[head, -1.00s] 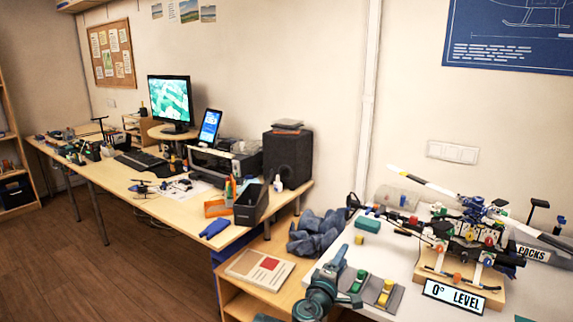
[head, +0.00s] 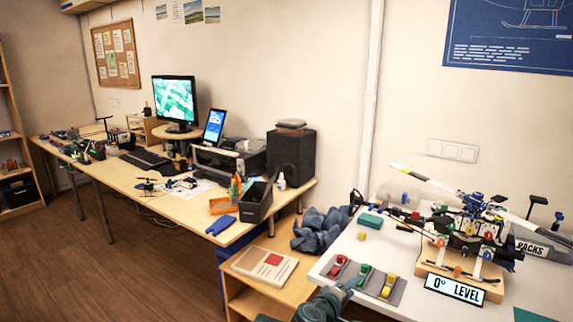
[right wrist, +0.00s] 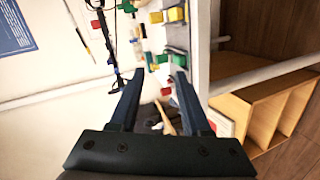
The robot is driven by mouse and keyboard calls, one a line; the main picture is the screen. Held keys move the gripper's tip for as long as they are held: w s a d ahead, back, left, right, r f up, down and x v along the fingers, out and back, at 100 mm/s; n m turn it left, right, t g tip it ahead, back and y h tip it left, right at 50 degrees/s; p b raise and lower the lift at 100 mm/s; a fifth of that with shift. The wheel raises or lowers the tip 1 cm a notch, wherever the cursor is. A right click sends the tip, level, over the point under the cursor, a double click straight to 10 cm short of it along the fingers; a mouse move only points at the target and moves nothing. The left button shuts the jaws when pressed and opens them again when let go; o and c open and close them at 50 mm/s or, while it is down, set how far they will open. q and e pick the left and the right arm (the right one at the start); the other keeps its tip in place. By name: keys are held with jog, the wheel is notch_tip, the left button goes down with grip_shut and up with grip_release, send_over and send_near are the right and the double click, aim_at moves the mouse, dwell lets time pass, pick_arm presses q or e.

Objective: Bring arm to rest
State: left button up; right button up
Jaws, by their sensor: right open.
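My right gripper (head: 350,286) is low in the head view, at the front edge of the white table, beside a grey tray (head: 399,292). In the right wrist view its two dark fingers (right wrist: 156,85) are apart with nothing held between them. The tray holds a red plug (head: 339,264), a green plug (head: 363,274) and a yellow plug (head: 388,286) in a row. The model helicopter (head: 470,232) stands on a wooden stand behind a "0° LEVEL" sign (head: 454,290). My left gripper is not in view.
A teal block (head: 370,220) and a small yellow block (head: 362,236) lie on the white table. A wooden shelf unit (head: 243,289) with a book (head: 265,265) stands left of it. A long desk (head: 140,205) runs along the wall. The floor (head: 110,285) at left is clear.

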jog(key=s+a+f+m+g+y, duration=0.1)
jog(key=s+a+f+g+y, duration=0.3)
jog(key=s, duration=0.3)
jog(key=s+a+f+m+g+y, duration=0.1)
jog(key=s+a+f+m+g, duration=0.1)
jog(key=s+a+f+g, duration=0.3)
jog(key=s+a+f+m+g+y, duration=0.1)
jog(key=s+a+f+g+y, duration=0.15)
jog(key=s+f, duration=0.45)
notch_tip(320, 180, up, 17)
jog(key=p, duration=1.6)
jog(key=shift+s+d, duration=0.15)
